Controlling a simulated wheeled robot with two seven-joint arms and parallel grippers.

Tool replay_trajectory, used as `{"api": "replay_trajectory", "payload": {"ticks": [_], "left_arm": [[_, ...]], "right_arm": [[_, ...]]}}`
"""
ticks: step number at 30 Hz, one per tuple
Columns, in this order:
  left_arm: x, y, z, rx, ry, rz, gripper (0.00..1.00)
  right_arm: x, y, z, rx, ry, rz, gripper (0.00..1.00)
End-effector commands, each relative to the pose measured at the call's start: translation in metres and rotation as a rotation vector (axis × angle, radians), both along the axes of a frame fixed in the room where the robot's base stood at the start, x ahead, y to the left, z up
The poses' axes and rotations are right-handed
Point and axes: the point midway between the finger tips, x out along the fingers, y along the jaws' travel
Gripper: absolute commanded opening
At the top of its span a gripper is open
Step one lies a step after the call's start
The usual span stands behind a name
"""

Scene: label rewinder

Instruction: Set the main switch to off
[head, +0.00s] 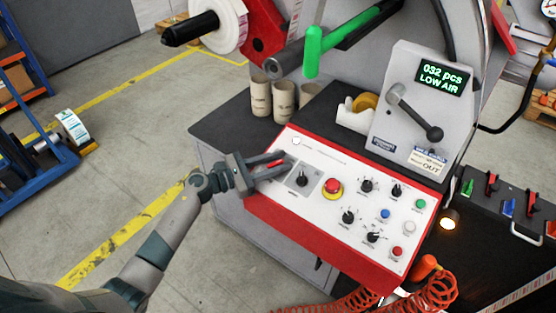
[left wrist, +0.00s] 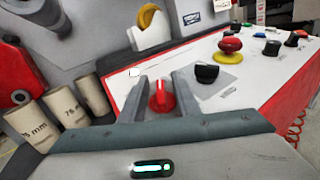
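A red rotary knob (left wrist: 161,96) at the left end of the white control panel (head: 322,152) looks like the main switch. Its label is too small to read. In the left wrist view its grip points roughly away from me, between the two fingers. My left gripper (head: 284,164) is open, with one finger on each side of the red knob and a visible gap to it. In the head view the fingers hide most of the knob, and only a bit of red (head: 274,163) shows. My right gripper is in neither view.
A black selector knob (head: 302,180) sits just right of the fingers, then a red emergency stop (head: 333,186) on yellow. Several more knobs and buttons lie further right. Cardboard cores (head: 260,97) and a tape dispenser (head: 356,113) stand behind the panel. A display (head: 441,78) reads "LOW AIR".

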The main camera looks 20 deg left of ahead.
Motion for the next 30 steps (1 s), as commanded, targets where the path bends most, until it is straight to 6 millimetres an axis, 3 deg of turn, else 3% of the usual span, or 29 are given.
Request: {"api": "replay_trajectory", "payload": {"ticks": [7,11,30], "left_arm": [[0.0001,-0.0003,-0.0002,0.0,0.0,0.0,0.29],[0.0,-0.0003,-0.0002,0.0,0.0,0.0,0.0],[-0.0007,-0.0006,0.0008,-0.033,0.011,0.114,0.0]], "right_arm": [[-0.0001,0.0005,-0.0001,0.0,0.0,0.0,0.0],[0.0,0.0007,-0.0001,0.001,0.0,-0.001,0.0],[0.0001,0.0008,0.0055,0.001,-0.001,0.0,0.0]]}}
